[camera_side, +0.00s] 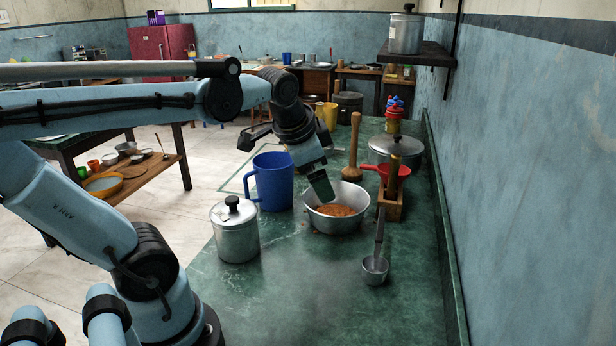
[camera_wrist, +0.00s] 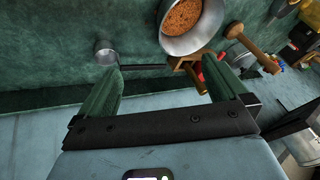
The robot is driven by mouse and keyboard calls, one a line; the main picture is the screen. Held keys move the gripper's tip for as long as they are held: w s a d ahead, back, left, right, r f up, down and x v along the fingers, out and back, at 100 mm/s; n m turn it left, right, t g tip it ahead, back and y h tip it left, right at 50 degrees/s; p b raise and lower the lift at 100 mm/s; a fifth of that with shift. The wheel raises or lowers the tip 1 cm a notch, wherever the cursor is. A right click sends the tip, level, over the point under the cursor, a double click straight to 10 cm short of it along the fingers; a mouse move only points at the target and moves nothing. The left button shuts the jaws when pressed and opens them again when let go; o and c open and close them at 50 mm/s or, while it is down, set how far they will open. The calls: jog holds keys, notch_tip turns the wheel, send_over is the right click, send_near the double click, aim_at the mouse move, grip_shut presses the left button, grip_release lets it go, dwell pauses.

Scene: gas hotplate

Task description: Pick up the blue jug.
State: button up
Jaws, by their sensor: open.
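The blue jug (camera_side: 273,182) stands upright on the green counter, with its handle on the left side. My gripper (camera_side: 322,188) is to the right of the jug, pointing down over the metal bowl (camera_side: 338,222) of reddish-brown grains. It is apart from the jug. In the wrist view my gripper (camera_wrist: 162,62) shows two green fingers spread apart with nothing held between them. The bowl (camera_wrist: 210,42) shows beyond the fingers there. The jug is not in the wrist view.
A lidded metal canister (camera_side: 235,238) stands in front of the jug. A ladle (camera_side: 375,268), a wooden stand (camera_side: 391,207), a wooden pestle (camera_side: 353,150) and a lidded pot (camera_side: 380,151) are to the right. The near counter (camera_side: 300,300) is clear. A wall borders the right.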

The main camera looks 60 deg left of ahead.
jog(key=d+f+n, duration=0.1)
jog(key=d, duration=0.1)
jog(key=s+d+f+n+t+h, duration=0.1)
jog(key=d+f, duration=0.1)
jog(key=d, duration=0.1)
jog(key=s+d+f+n+h, duration=0.1)
jog(key=d+f, duration=0.1)
jog(key=d, duration=0.1)
jog(key=shift+s+f+t, duration=0.1)
jog(key=shift+f+t, duration=0.15)
jog(key=shift+t, duration=0.05)
jog(key=shift+c, duration=1)
jog(key=shift+d+f, duration=0.1)
jog(key=shift+c, duration=1.2)
jog(key=c, duration=0.7)
jog(key=shift+o, duration=0.2)
jog(key=n+g+y, duration=0.4)
jog(key=n+g, duration=0.3)
jog(key=n, duration=1.2)
send_near(247, 189)
jog(key=shift+x, duration=4.9)
